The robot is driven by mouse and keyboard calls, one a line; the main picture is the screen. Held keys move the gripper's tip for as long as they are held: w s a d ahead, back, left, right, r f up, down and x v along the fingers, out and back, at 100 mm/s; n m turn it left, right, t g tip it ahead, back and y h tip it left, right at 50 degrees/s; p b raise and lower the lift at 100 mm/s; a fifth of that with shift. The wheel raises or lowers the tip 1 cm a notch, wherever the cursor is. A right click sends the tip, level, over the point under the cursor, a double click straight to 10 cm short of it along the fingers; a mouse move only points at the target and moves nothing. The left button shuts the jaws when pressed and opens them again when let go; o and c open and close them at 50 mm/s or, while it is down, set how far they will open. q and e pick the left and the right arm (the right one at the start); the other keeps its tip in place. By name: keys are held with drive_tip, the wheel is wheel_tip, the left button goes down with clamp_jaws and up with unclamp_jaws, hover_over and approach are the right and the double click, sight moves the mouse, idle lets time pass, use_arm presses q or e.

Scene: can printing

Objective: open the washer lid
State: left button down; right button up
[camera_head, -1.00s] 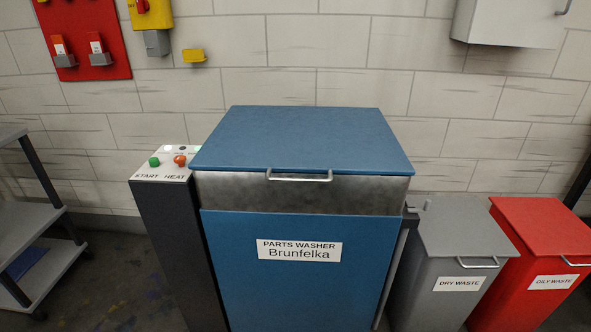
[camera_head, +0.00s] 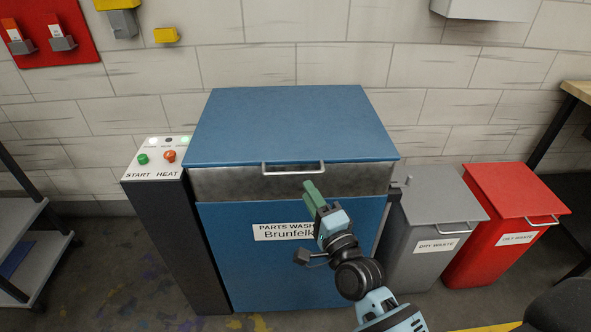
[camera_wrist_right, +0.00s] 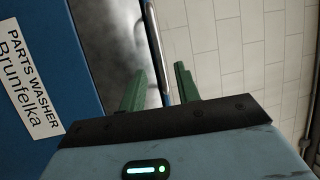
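The parts washer (camera_head: 280,285) is a blue cabinet with a label and a grey metal band under its top. Its blue lid (camera_head: 290,122) lies flat and closed, with a silver bar handle (camera_head: 293,173) along the front edge. My right gripper (camera_head: 308,186), with green fingers, is just below and in front of the handle's right part. In the right wrist view its two fingers (camera_wrist_right: 159,78) are spread apart, and the handle bar (camera_wrist_right: 157,45) shows in the gap between them. I cannot tell whether they touch it. My left gripper is not in view.
A control post (camera_head: 165,230) with START and HEAT buttons stands left of the washer. A grey dry waste bin (camera_head: 425,215) and a red oily waste bin (camera_head: 500,200) stand to its right. A shelf cart (camera_head: 40,255) is at the left edge, and a wooden-topped table (camera_head: 578,90) at the right.

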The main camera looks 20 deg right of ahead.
sight(296, 173)
drive_tip(key=shift+x, duration=3.9)
drive_tip(key=shift+c, duration=0.2)
clamp_jaws()
